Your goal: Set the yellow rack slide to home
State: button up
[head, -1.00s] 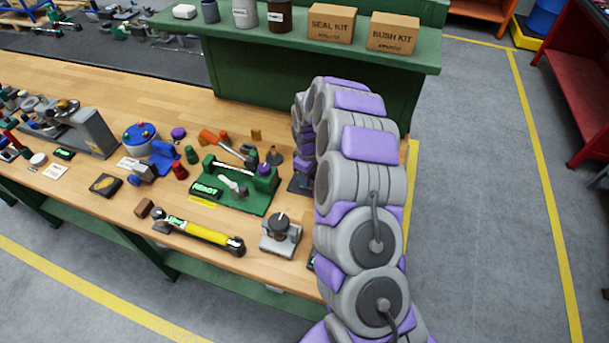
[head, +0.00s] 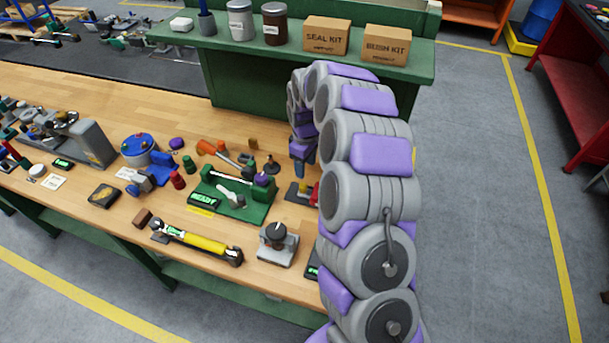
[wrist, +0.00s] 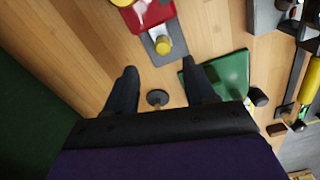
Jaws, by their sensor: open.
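A yellow knob (wrist: 163,45) stands on a grey plate beside a red block (wrist: 150,14) at the top of the wrist view; I take this to be the rack slide's unit, but cannot be sure. In the head view the red block (head: 315,192) shows only partly, beside my arm, which hides the rest. My gripper (wrist: 159,68) is open and empty, its two dark fingers spread apart above the bench. The yellow knob lies beyond the fingertips, near the right one, not between the fingers. In the head view my gripper (head: 303,148) hangs over the bench's right end.
A dark round-based piece (wrist: 157,98) sits between the fingers in the wrist view. The green fixture (head: 238,206) is left of my gripper. A grey block with a black dial (head: 277,243) and a yellow-bodied cylinder (head: 203,243) stand nearer. A green shelf (head: 300,72) rises behind.

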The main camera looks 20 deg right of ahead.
notch_tip(320, 180, up, 7)
jog(key=shift+p, duration=0.3)
jog(key=shift+r, duration=0.15)
dwell(0.3)
jog(key=s+a+r+m, duration=0.1)
jog(key=s+a+r, duration=0.15)
jog(key=s, duration=0.25)
jog(key=s+a+r, duration=0.1)
jog(key=s+r, duration=0.3)
jog(key=s, duration=0.1)
jog(key=s+m+g+b, duration=0.1)
jog(key=s+m, duration=0.6)
jog(key=s, duration=2.6)
jog(key=shift+r+m+g+b, duration=0.3)
jog(key=shift+r+g+b, duration=0.15)
jog(key=shift+b, duration=0.1)
jog(key=shift+s+a, duration=0.15)
jog(key=shift+s, duration=0.05)
